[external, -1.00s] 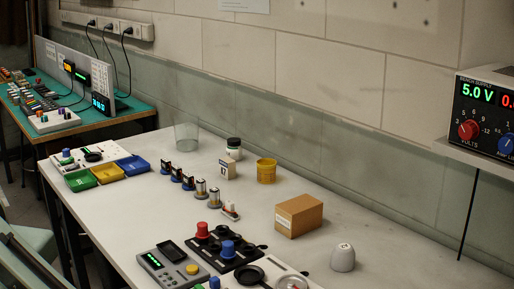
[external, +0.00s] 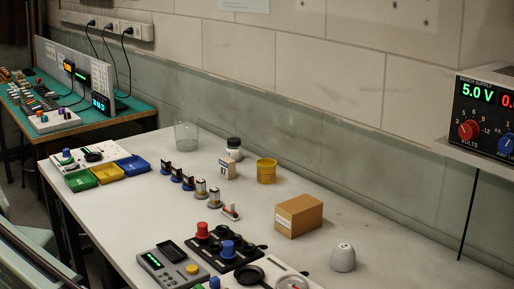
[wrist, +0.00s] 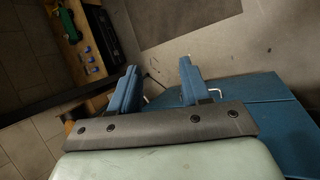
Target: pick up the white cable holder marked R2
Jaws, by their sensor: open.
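A small white rounded cable holder (external: 343,258) stands on the near right part of the white bench in the external view. It has a small dark mark near its top, too small to read with certainty. My gripper (wrist: 158,66) shows in the wrist view with its two blue fingers apart and nothing between them. The external view does not show the gripper, so its distance from the holder cannot be told. I cannot make out the holder in the wrist view.
A cardboard box (external: 299,215) stands left of the holder. A black tray with red and blue knobs (external: 236,257), a grey keypad device (external: 172,267) and a round clear-lidded dish (external: 291,283) lie nearer. A power supply (external: 486,115) overhangs at right. Bench around the holder is clear.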

